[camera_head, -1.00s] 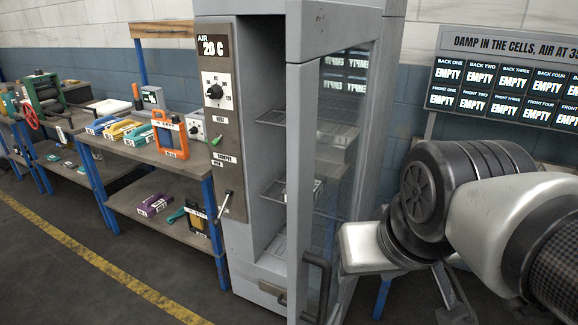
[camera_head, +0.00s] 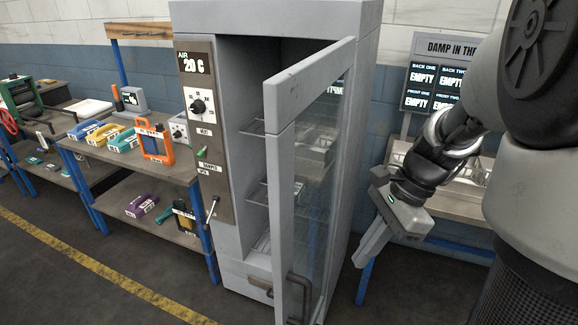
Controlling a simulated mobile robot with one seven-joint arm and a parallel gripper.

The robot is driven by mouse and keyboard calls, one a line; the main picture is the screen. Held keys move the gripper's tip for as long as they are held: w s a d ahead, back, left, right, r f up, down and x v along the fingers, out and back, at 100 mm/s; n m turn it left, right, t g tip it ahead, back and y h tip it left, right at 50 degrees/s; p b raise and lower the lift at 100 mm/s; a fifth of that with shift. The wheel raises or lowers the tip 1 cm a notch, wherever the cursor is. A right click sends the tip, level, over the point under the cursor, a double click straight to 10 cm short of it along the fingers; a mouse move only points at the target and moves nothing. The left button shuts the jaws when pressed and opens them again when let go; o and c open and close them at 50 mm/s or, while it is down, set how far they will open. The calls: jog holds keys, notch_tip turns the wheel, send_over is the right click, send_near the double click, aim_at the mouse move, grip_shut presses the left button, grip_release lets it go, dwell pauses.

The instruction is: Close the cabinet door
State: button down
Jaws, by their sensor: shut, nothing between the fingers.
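The tall grey cabinet (camera_head: 230,234) stands in the middle of the view. Its glass-paned door (camera_head: 285,190) is hinged on the right and stands open, swung out toward me. Wire shelves (camera_head: 258,192) show inside through the gap. A dark bar handle (camera_head: 301,295) sits low on the door's free edge. My gripper (camera_head: 368,255) is shut and empty. It points down to the left, to the right of the door and the cabinet, with a visible gap between them. I cannot judge its exact depth relative to the door.
The cabinet's control panel (camera_head: 204,130) reads 20 C and has a knob. A workbench (camera_head: 130,160) with coloured trays and an orange frame stands to the left. A grey bench (camera_head: 455,200) and a status board (camera_head: 432,80) are behind my arm. Open floor (camera_head: 60,280) lies front left.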

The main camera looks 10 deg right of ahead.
jog(key=a+f+b, duration=0.1)
jog(key=a+f, duration=0.6)
jog(key=f, duration=0.2)
jog(key=shift+s+a, duration=0.25)
jog(key=shift+a, duration=0.05)
jog(key=shift+f, duration=0.1)
